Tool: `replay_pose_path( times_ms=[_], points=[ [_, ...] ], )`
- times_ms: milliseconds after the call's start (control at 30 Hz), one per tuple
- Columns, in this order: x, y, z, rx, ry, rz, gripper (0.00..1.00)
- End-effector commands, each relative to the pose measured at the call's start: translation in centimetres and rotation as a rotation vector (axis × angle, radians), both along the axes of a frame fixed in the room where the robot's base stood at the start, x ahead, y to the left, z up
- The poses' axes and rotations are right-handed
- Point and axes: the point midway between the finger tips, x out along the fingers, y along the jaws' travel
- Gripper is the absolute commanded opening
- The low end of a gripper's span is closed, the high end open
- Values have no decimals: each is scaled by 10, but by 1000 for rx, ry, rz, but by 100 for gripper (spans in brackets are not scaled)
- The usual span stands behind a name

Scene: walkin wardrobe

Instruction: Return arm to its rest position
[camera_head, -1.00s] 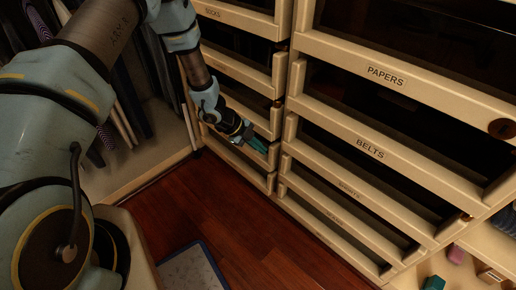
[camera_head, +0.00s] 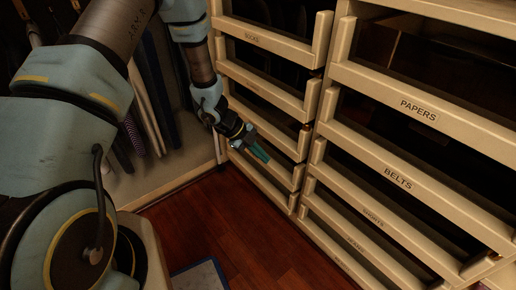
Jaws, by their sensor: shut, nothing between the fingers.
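My gripper (camera_head: 259,152) hangs at the end of my bent arm, left of centre in the head view. Its teal fingers are shut with nothing between them and point down and to the right. It is in front of the lower drawers of the left drawer stack (camera_head: 262,88). A small gap seems to lie between the fingertips and the drawer fronts, but I cannot tell whether they touch. My upper arm fills the left side of the picture.
A second stack has drawers labelled PAPERS (camera_head: 419,110) and BELTS (camera_head: 398,178), with dark interiors. Hanging clothes (camera_head: 150,95) are behind my arm at the left. The red wooden floor (camera_head: 250,235) is clear apart from a blue-grey mat (camera_head: 200,275).

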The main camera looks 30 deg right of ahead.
Motion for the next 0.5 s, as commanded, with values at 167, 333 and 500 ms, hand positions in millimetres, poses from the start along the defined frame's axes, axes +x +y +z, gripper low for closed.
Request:
replay_pose_path(
  times_ms=[167, 333, 500],
  points=[
    [1, 2, 2, 1, 0, 4, 0],
    [33, 13, 22, 28, -31, 160, 0],
    [108, 72, 77, 113, -74, 630, 0]
  ],
)
